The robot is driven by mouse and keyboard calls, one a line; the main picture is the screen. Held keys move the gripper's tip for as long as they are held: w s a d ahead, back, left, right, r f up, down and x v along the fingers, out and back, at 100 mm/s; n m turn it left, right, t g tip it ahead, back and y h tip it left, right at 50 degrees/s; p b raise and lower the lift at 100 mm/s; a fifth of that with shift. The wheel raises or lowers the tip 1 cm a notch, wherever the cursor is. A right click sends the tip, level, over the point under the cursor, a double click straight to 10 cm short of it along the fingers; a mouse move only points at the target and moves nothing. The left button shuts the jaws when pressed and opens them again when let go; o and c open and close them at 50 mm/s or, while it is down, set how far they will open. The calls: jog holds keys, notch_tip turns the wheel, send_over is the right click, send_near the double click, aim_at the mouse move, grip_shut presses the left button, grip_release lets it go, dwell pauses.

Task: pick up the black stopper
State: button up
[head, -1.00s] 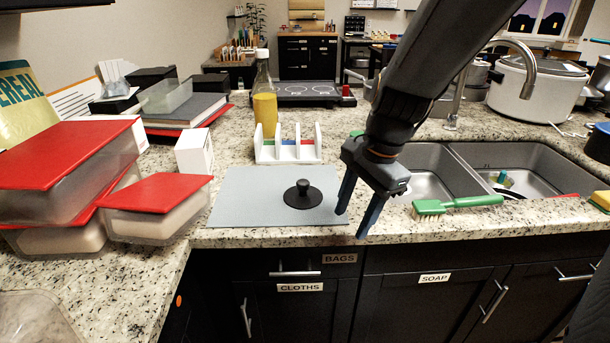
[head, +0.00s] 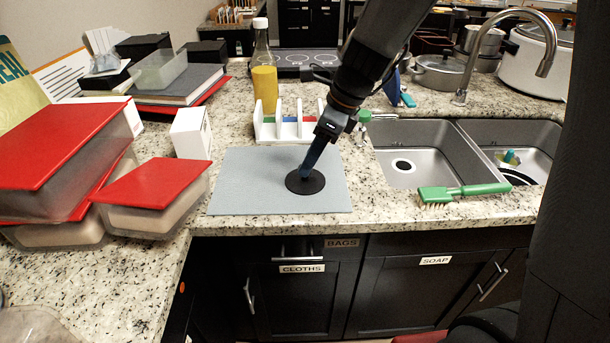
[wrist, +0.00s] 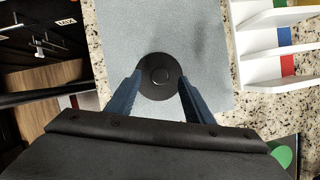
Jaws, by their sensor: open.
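The black stopper (head: 304,184) is a flat round disc with a knob, lying on the grey mat (head: 240,191) on the counter. In the head view my gripper hides its knob. My gripper (head: 306,176) is over the stopper, pointing down at its middle. In the wrist view the stopper (wrist: 160,75) lies ahead of and between the two blue fingers of my gripper (wrist: 160,92), which are apart with nothing held between them. I cannot tell whether the fingers touch the disc.
A white divided rack (head: 283,129) stands just behind the mat. Red-lidded containers (head: 155,190) crowd the left. A white box (head: 191,132) and a yellow-filled bottle (head: 265,88) stand behind. A green brush (head: 462,192) lies before the sink (head: 415,165) at right.

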jog(key=shift+x, duration=0.9)
grip_shut()
jog(key=shift+r, duration=0.1)
